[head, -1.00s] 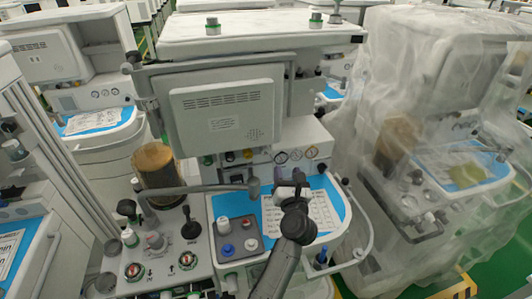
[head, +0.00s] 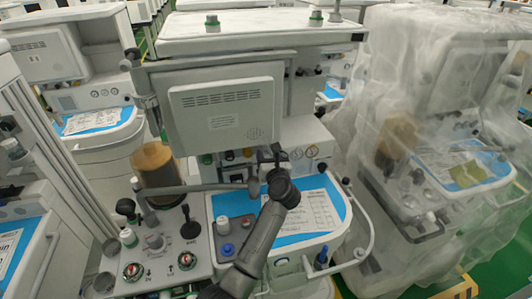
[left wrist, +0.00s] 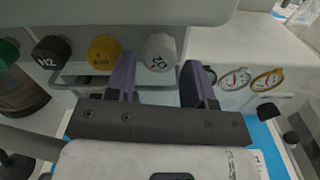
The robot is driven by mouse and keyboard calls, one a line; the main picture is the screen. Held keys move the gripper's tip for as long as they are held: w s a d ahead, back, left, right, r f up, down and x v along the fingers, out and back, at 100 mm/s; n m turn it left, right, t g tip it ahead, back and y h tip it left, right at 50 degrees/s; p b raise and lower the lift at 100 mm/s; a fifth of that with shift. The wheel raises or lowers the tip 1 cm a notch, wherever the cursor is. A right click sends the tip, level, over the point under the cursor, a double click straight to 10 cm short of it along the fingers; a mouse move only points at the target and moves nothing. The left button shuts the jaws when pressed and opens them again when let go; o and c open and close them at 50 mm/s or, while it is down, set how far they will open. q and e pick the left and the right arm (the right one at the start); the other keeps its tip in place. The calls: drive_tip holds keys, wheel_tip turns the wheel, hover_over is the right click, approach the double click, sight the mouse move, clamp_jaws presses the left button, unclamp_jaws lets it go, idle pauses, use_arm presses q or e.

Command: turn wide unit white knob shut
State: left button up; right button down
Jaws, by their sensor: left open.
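The white knob, marked O2, (left wrist: 158,51) is on the front panel of the wide unit in the left wrist view. My left gripper (left wrist: 160,82) is open, with one purple finger to the left of the white knob and the other to its right. The knob appears between the fingertips, and I see no clear contact. In the head view my left gripper (head: 273,158) is at the panel below the grey monitor back and covers the white knob. My right gripper is not in view.
A yellow knob (left wrist: 103,50) and a black knob (left wrist: 50,51) sit left of the white one. Gauges (left wrist: 235,79) are to the right. A grey horizontal arm (head: 205,188) crosses in front of the panel. The blue worktop (head: 312,208) lies below.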

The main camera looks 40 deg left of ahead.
use_arm(q)
drive_tip(key=shift+x, duration=1.4)
drive_tip(key=c, duration=0.7)
